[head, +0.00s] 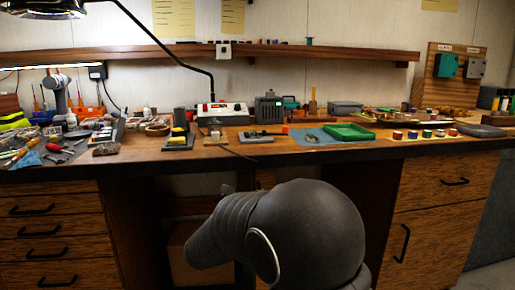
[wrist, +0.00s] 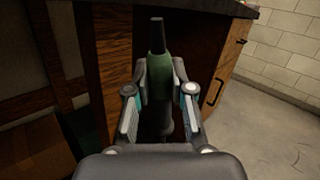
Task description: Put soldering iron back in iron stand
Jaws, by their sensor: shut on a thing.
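In the wrist view my gripper (wrist: 159,78) is shut around a green handle with a dark, narrower end, which I take to be the soldering iron (wrist: 157,62). Its dark end points away from my palm, beyond the fingertips. It is held in front of the bench's lower part, clear of the bench top. In the head view my dark arm hides the gripper and the iron. A dark stand with a yellow pad (head: 178,140), likely the iron stand, sits on the bench left of the white and red station (head: 222,114).
The wooden bench (head: 330,156) has drawers (head: 45,230) at left and a cabinet (head: 445,215) at right. A dark cable (head: 236,153) lies toward the front edge. A green tray (head: 348,132) is right of centre. Tools clutter the left end. A lamp hangs overhead.

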